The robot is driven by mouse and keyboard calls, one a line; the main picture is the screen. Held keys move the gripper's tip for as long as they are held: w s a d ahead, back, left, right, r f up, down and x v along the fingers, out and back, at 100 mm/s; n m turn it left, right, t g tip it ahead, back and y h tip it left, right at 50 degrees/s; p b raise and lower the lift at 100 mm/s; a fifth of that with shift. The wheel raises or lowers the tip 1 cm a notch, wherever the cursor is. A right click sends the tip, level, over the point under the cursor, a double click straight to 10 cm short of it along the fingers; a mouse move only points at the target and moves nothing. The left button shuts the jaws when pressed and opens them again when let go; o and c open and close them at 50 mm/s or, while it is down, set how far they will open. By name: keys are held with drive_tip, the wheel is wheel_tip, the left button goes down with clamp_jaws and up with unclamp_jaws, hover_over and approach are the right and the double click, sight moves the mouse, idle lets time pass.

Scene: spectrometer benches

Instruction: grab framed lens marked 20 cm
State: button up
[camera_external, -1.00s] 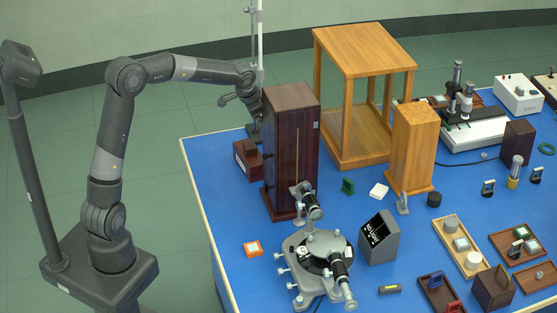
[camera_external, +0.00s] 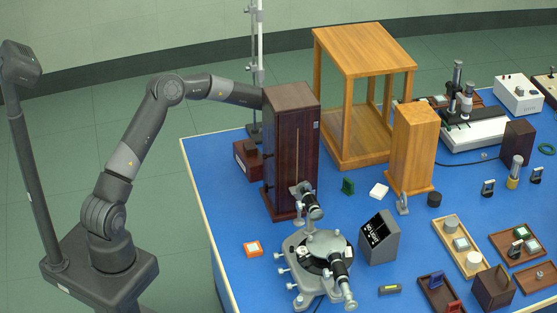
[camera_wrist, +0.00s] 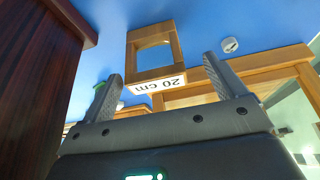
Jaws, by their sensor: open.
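I cannot tell how far the lens is beyond the fingertips. In the external view my gripper and this lens are hidden behind the tall dark wooden cabinet (camera_external: 291,150).
The dark cabinet fills the left of the wrist view (camera_wrist: 35,70), close to my gripper. An open wooden frame stand (camera_external: 345,95) stands to its right, its beams on the right of the wrist view. A stand with an upright rod (camera_external: 260,40) is behind the cabinet. A small round disc (camera_wrist: 229,45) lies beyond.

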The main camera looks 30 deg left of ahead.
drive_tip(key=shift+s+d+x, duration=0.1)
drive_tip(key=shift+x, duration=1.45)
drive_tip(key=shift+s+d+x, duration=0.1)
drive_tip(key=shift+s+x, duration=0.05)
drive_tip(key=shift+x, duration=1.4)
drive_tip(key=c, duration=1.1)
